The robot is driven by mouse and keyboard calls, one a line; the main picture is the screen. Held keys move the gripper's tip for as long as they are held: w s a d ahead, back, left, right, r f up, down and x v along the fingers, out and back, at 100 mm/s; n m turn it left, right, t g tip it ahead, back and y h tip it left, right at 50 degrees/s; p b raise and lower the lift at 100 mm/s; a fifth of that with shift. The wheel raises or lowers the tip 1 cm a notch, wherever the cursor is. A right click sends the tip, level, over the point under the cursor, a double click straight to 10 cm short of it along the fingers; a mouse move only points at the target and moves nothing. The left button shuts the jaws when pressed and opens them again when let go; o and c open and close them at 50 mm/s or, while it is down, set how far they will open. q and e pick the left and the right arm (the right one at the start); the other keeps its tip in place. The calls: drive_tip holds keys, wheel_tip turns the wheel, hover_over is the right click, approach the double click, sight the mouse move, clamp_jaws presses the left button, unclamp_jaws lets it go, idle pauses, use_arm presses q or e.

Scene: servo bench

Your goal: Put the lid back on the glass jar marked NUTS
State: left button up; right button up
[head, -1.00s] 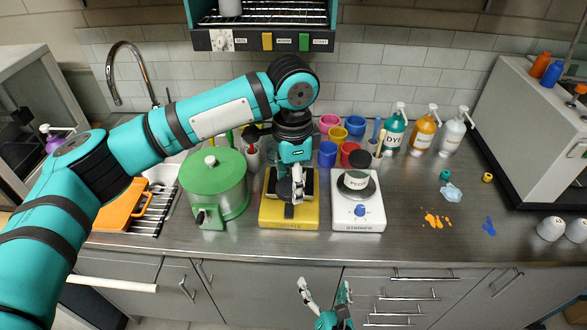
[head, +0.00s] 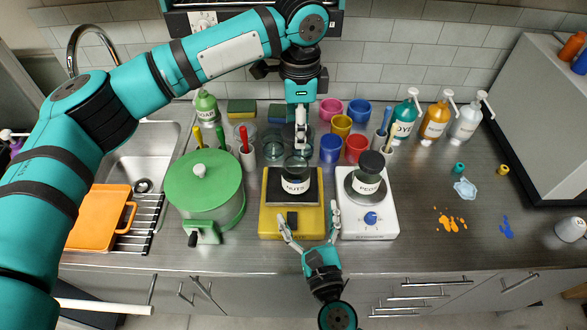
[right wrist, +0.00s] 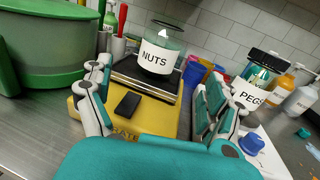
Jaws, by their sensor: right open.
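The glass jar marked NUTS (head: 295,184) stands upright on the black plate of a yellow scale (head: 269,222). In the right wrist view the jar (right wrist: 157,55) has an open top with no lid on it. My left gripper (head: 300,122) points down behind the jar. A dark round shape shows at its fingertips; I cannot tell whether this is the lid or whether the fingers are shut on it. My right gripper (head: 309,213) is open and empty at the scale's front, below the jar, with its fingers apart; its fingers also show in the right wrist view (right wrist: 165,98).
A black-lidded PEGS jar (head: 367,183) stands on a white stirrer (head: 378,227) to the right. A green pot (head: 203,185) is at left. Coloured cups (head: 341,125) and pump bottles (head: 435,118) stand behind.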

use_arm(q)
drive_tip(key=shift+s+d+r, duration=0.15)
drive_tip(key=shift+s+r, duration=0.05)
drive_tip(key=shift+s, duration=0.3)
drive_tip(key=shift+w+f, duration=0.15)
drive_tip(key=shift+w, duration=0.15)
use_arm(e)
drive_tip(key=x, duration=1.1)
drive_tip(key=shift+w+a, duration=0.1)
drive_tip(key=shift+w, duration=0.25)
drive_tip(key=c, duration=1.8)
use_arm(q)
hover_over(299, 154)
drive_tip(key=s, duration=0.2)
drive_tip(key=shift+f, duration=3.35)
drive_tip(key=shift+f, duration=0.6)
use_arm(e)
clamp_jaws()
